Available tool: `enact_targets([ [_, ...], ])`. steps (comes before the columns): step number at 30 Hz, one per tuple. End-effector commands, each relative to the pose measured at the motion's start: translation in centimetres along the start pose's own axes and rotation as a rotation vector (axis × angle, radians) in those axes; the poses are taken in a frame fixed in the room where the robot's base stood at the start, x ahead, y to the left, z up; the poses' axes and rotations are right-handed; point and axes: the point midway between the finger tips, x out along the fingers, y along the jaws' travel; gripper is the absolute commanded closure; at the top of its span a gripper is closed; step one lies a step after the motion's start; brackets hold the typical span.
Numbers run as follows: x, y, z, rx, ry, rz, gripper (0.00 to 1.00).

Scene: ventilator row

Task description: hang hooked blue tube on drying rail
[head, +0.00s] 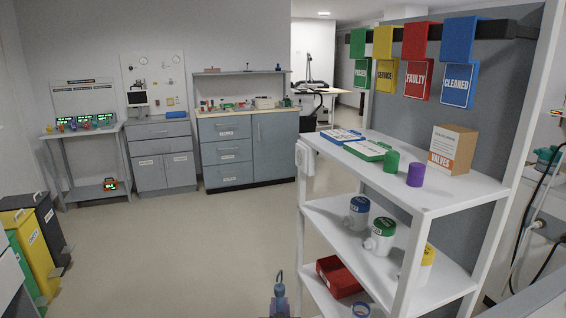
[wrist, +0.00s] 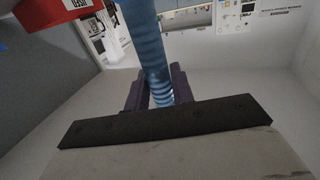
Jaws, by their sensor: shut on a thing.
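The blue ribbed tube (wrist: 150,45) runs from the top of the wrist view down between the dark fingers of my gripper (wrist: 157,88), which is shut on it. The tube's upper part leaves the picture, so its hook is not clear there. In the head view, a small blue-grey tip of what looks like the tube (head: 280,277) rises above my gripper (head: 279,297) at the bottom edge, left of the white shelf. A dark rail (head: 520,29) at the upper right carries several coloured tags; I cannot tell whether it is the drying rail.
The white shelf (head: 470,196) stands at the right, with a cardboard box (head: 453,150), cups, canisters and a red tray (head: 337,278). Open floor (head: 190,245) lies to its left. Grey cabinets (head: 225,150) line the back wall. A red lettered thing (wrist: 55,12) is at the wrist view's upper left.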

Motion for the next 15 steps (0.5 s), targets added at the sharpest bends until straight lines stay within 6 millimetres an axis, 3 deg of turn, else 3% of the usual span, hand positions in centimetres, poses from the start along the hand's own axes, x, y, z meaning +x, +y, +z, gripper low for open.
enact_targets([
  [15, -2.4, -0.1, 4.8, 0.001, 0.005, -0.010, 1.00],
])
